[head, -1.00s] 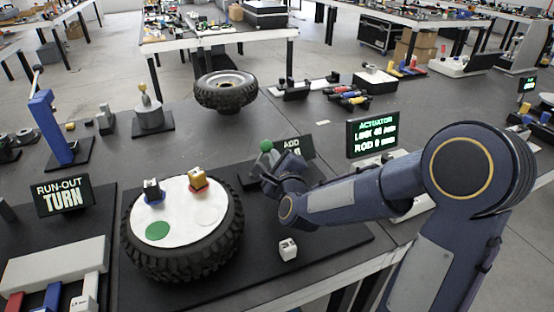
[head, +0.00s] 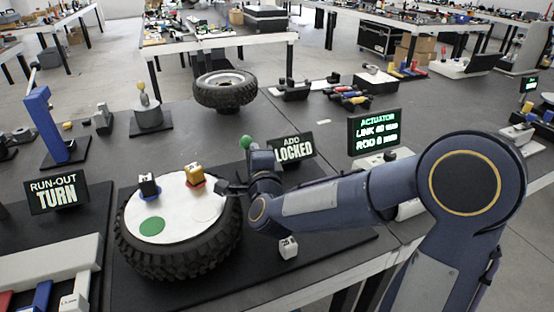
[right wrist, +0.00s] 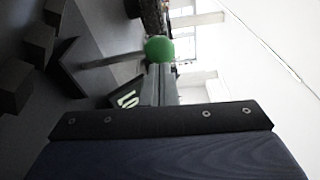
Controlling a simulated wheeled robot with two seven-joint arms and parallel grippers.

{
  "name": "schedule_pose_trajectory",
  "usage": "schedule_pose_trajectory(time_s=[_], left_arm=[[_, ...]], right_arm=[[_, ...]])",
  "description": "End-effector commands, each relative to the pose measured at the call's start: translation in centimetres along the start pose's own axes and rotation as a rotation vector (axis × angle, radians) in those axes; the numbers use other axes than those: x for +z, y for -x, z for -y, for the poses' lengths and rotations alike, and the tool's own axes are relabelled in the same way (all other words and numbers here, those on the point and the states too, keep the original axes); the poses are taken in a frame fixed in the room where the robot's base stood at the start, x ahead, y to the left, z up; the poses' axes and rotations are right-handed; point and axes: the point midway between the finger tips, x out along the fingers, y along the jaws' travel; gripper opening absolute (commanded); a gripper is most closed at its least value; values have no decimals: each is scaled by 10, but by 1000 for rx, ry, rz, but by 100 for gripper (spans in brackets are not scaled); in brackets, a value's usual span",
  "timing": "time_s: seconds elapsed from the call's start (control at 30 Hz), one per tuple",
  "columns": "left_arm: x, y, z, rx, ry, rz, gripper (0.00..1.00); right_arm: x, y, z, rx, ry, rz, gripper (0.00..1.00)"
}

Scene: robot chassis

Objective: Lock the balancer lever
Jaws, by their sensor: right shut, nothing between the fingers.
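The balancer lever's green ball knob (head: 246,142) stands behind my right wrist in the head view. Its base is mostly hidden by my arm. The sign (head: 293,149) beside it reads "ADD LOCKED". My right gripper (head: 224,187) is shut and empty, beside the right edge of the wheel's white top and clear of the knob. My left gripper is out of view.
A white cube (head: 288,247) sits on the mat near the front. The "RUN-OUT TURN" sign (head: 57,194) is at left, the actuator display (head: 375,130) at right.

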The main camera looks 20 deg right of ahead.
Motion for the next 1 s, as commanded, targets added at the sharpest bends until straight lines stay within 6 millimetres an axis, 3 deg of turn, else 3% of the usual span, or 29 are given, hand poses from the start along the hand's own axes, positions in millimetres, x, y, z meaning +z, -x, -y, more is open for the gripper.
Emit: schedule_pose_trajectory(time_s=[0.1, 0.4, 1.0], left_arm=[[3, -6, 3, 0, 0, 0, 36], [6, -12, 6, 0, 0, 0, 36], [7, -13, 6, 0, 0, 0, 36]], right_arm=[[8, 1, -2, -13, 72, 3, 0], [18, 3, -3, -13, 73, 1, 0], [20, 3, -3, -12, 72, 1, 0]])
